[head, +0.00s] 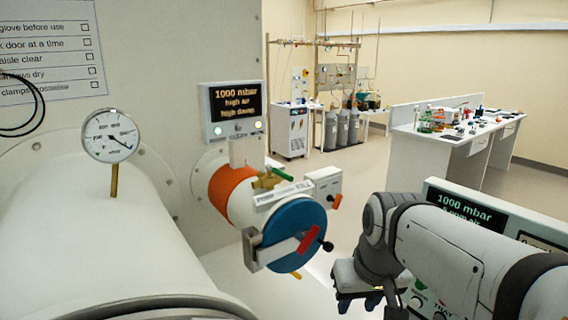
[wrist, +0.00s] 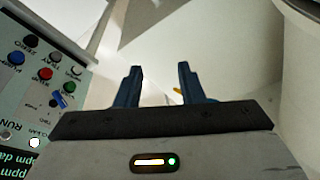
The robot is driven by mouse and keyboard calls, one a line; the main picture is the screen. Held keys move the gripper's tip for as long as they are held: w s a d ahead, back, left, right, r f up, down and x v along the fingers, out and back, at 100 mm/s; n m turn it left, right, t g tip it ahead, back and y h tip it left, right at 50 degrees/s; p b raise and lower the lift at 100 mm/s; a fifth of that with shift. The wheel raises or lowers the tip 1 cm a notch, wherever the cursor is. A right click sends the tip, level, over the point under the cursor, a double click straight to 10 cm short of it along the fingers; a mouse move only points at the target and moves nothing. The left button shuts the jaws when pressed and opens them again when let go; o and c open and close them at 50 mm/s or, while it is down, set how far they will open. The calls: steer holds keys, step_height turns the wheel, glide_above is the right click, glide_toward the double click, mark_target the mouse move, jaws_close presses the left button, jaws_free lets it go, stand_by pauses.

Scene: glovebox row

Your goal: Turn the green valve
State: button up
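The green valve is a small brass valve with a green lever handle (head: 283,174). It sits on top of a small side chamber (head: 233,193) with an orange band and a round blue door. My gripper (head: 360,303) is low and to the right of the valve in the head view, well apart from it. In the wrist view my gripper (wrist: 158,76) has its two blue fingers spread, with nothing between them but pale floor behind. The valve cannot be made out in the wrist view.
The blue door (head: 285,245) has a red handle (head: 308,240) and a black knob. A grey box (head: 325,183) with an orange lever stands beside the chamber. A pressure gauge (head: 110,136) rises at left. A control panel (wrist: 45,85) with coloured buttons lies left of my gripper.

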steer(key=w+a+r+n+y+p, duration=0.2)
steer(key=w+a+r, duration=0.1)
steer(key=w+r, duration=0.95)
steer(key=n+y+p, duration=0.2)
steer(key=n, duration=0.2)
glide_toward(279, 172)
steer(key=shift+g, duration=0.3)
steer(key=x, duration=0.4)
steer(key=d+x, duration=0.1)
steer(key=x, duration=0.2)
steer(key=shift+s+f, duration=0.15)
steer(key=shift+f, duration=0.1)
steer(key=shift+c, duration=0.5)
jaws_close()
